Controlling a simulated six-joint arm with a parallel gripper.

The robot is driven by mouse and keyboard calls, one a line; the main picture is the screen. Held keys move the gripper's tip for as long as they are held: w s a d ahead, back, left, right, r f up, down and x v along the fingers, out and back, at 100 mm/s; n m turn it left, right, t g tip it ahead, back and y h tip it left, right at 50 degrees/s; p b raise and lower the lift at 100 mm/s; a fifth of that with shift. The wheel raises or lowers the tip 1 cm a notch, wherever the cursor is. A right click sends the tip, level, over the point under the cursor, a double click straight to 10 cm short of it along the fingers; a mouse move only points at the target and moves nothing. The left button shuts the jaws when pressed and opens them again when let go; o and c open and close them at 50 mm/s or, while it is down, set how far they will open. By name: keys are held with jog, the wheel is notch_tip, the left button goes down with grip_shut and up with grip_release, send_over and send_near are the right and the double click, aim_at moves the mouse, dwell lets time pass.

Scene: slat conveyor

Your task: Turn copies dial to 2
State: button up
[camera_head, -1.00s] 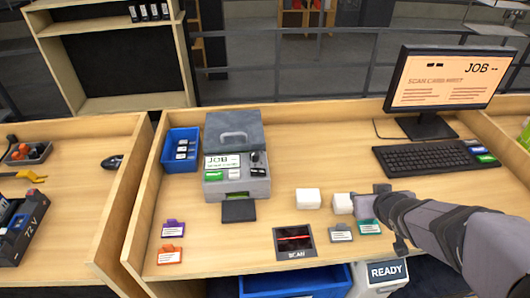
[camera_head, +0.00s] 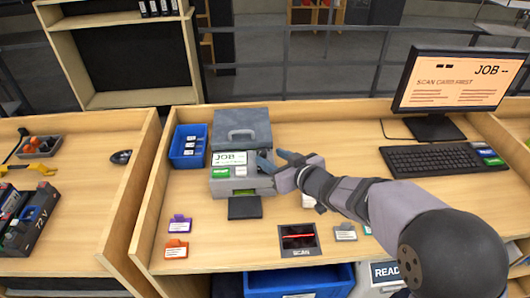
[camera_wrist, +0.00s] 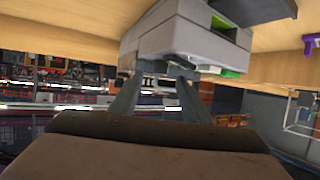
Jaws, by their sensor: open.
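The grey machine (camera_head: 243,183) stands at the back of the desk, with a white JOB label (camera_head: 229,158) and small buttons on its front panel. My gripper (camera_head: 269,157) is open at the right end of that panel, its fingers reaching in from the right. The copies dial is hidden behind my fingers, so I cannot read its setting or tell whether they touch it. In the wrist view, the fingers (camera_wrist: 155,82) are spread and reach the lower edge of the machine body (camera_wrist: 170,35); no dial is distinct there.
A scanner pad (camera_head: 299,238) with a red line, a purple card (camera_head: 180,224), an orange card (camera_head: 176,249) and a grey card (camera_head: 345,232) lie in front. A blue bin (camera_head: 189,146) is left of the machine. The monitor (camera_head: 458,80) reads SCAN CARD FIRST.

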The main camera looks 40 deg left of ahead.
aim_at(264, 153)
jog(key=shift+p+x, duration=0.65)
jog(key=shift+x, duration=1.8)
jog(key=c, duration=1.1)
